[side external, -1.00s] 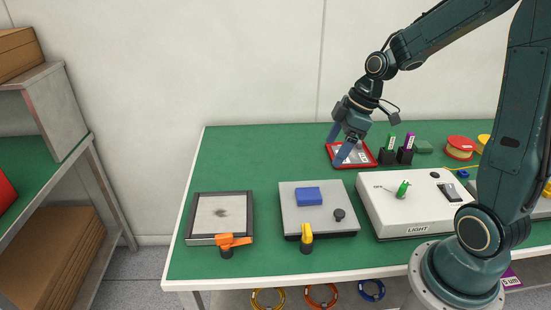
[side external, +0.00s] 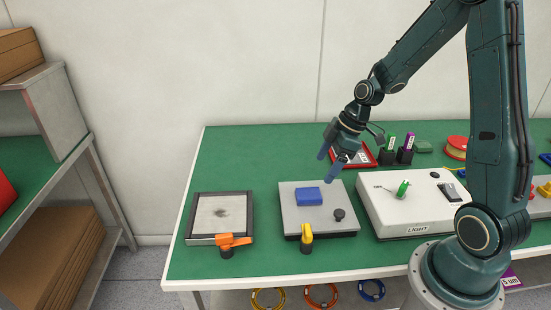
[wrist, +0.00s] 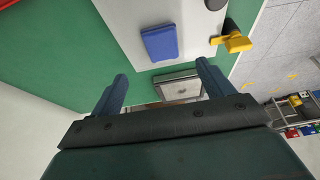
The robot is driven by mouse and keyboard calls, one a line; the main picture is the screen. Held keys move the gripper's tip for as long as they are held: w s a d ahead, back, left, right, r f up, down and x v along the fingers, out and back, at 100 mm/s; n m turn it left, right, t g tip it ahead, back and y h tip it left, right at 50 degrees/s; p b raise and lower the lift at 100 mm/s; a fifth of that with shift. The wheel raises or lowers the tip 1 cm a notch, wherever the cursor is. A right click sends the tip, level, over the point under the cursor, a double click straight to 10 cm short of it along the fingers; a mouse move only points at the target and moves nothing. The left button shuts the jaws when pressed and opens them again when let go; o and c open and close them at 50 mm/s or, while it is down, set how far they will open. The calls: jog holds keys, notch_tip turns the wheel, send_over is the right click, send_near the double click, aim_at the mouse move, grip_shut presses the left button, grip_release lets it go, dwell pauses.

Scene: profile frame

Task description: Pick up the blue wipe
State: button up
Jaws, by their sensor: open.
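The blue wipe (side external: 309,196) is a small flat blue block lying on the grey plate (side external: 290,219), toward its upper left part. It also shows in the wrist view (wrist: 160,42), at the top centre, beyond my fingertips. My gripper (side external: 328,166) is open and empty, in the air above and behind the wipe and a little to its right in the side view. In the wrist view my gripper (wrist: 161,78) has its two fingers spread wide, with nothing between them.
A black knob (side external: 339,214) and a yellow lever (side external: 306,234) sit at the plate's right and front. A framed plate (side external: 248,205) with an orange lever (side external: 232,241) is to the left. A white light box (side external: 395,228) stands right. A red tray (side external: 368,154) lies behind.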

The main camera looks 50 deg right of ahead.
send_over(308, 193)
jog(key=s+d, duration=0.2)
jog(key=shift+w+d+f, duration=0.1)
jog(key=shift+w+f, duration=0.05)
jog(key=shift+f, duration=1.9)
jog(key=shift+x, duration=2.55)
jog(key=shift+c, duration=0.4)
jog(key=c, duration=1)
jog(key=shift+c, duration=0.2)
jog(key=shift+r, duration=0.2)
notch_tip(308, 193, up, 20)
jog(key=shift+f, duration=0.2)
